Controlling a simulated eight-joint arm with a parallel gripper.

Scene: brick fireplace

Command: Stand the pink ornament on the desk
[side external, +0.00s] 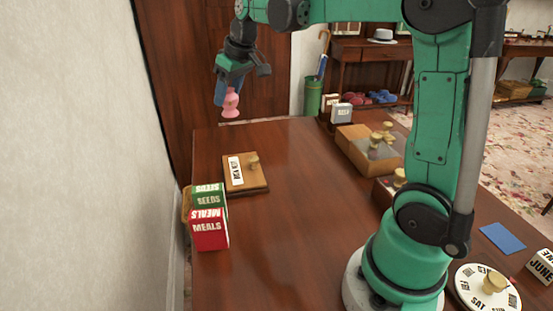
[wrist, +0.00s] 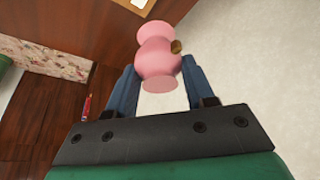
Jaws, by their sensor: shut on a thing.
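The pink ornament (side external: 231,101) is held up in the air near the far left end of the desk (side external: 290,215). In the side view I cannot tell whether it is over the desk or just past its far edge. My gripper (side external: 227,92) is shut on it, with the ornament roughly upright there. In the wrist view the ornament (wrist: 158,58) shows its waisted shape with two flared ends and a small brassy spot on one side. The blue fingers of my gripper (wrist: 157,80) stand on both sides of it.
Green and red boxes (side external: 209,228) stand at the left edge. The desk's middle is clear.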

